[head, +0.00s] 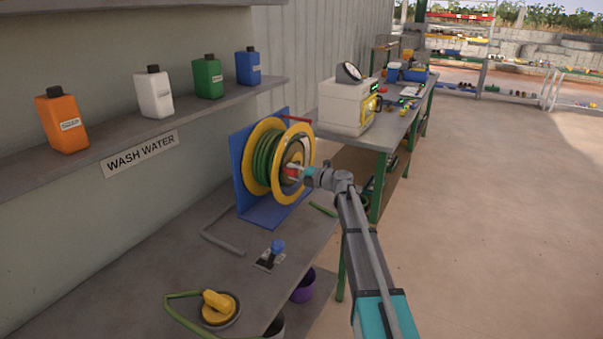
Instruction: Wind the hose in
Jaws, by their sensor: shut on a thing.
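The hose reel (291,134) has yellow rims and stands on a blue bracket (245,196) on the grey bench. Green hose (262,160) lies in coils between the rims. A short green length (322,209) lies at the bench edge, right of the bracket. Another green length (183,317) lies at the near end beside a yellow-handled valve (217,305). My gripper (294,171) is at the reel's right face, shut on what looks like the red crank handle. My wrist and fingers partly hide the handle.
A blue-knobbed lever (277,247) and a bent grey bar (222,238) are on the bench. A shelf above holds several bottles (154,92). A second table (385,144) with a cream machine (347,106) stands behind. The floor at right is clear.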

